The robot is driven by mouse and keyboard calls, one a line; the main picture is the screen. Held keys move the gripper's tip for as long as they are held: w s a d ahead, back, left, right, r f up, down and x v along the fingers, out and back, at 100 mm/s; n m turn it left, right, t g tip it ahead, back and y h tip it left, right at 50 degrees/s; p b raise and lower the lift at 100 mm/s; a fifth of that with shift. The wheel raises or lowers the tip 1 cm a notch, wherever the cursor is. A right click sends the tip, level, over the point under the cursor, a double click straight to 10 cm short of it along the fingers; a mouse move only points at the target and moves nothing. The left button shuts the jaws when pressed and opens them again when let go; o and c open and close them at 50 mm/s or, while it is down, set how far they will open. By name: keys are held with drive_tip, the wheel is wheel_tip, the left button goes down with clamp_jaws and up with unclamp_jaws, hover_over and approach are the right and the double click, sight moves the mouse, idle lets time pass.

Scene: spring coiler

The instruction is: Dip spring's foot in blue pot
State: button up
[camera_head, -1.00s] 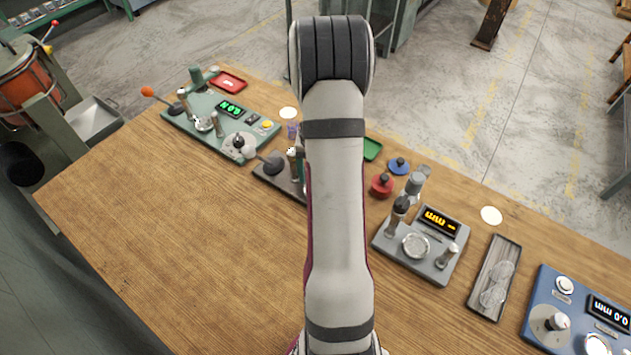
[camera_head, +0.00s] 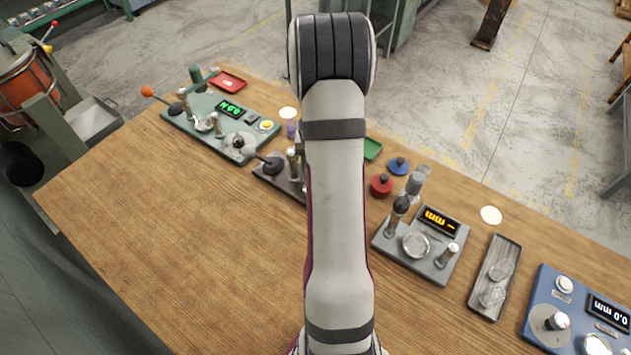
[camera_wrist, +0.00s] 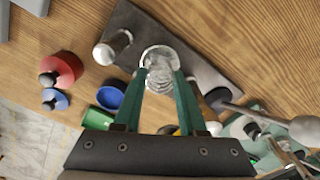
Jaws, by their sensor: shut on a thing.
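In the wrist view my gripper (camera_wrist: 161,76) is shut on a silvery coiled spring (camera_wrist: 160,70). The spring is seen nearly end-on between the green fingertips, in front of a pale round rim on a dark plate; I cannot tell whether it touches that plate. An open blue pot (camera_wrist: 109,95) stands to the left of the fingers, apart from the spring. A blue lid (camera_wrist: 54,99) with a black knob lies further left and also shows in the head view (camera_head: 398,166). In the head view my arm hides the gripper, the spring and the blue pot.
A red pot (camera_wrist: 61,70) with a black knob stands near the blue lid. A green tray (camera_wrist: 97,118) lies beside the blue pot. A grey post (camera_wrist: 113,47) rises from the dark plate (camera_wrist: 195,55). The wooden table's (camera_head: 150,220) front left is clear.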

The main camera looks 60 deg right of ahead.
drive_tip(key=shift+r, duration=0.2)
drive_tip(key=shift+r, duration=0.15)
drive_tip(key=shift+r, duration=1.35)
drive_tip(key=w+a+r+n, duration=0.3)
drive_tip(key=w+a+r, duration=0.2)
drive_tip(key=a, duration=0.3)
drive_tip(key=w+a+r+n, duration=0.3)
drive_tip(key=w+a+r, duration=0.2)
drive_tip(key=a, duration=0.2)
drive_tip(key=a+r+n, duration=0.3)
drive_tip(key=a+r, duration=0.1)
drive_tip(key=a, duration=0.4)
drive_tip(key=a+r+n, duration=0.3)
drive_tip(key=a+r, duration=0.2)
drive_tip(key=a, duration=0.3)
drive_tip(key=shift+s+a+r, duration=0.2)
drive_tip(key=shift+s+a, duration=0.1)
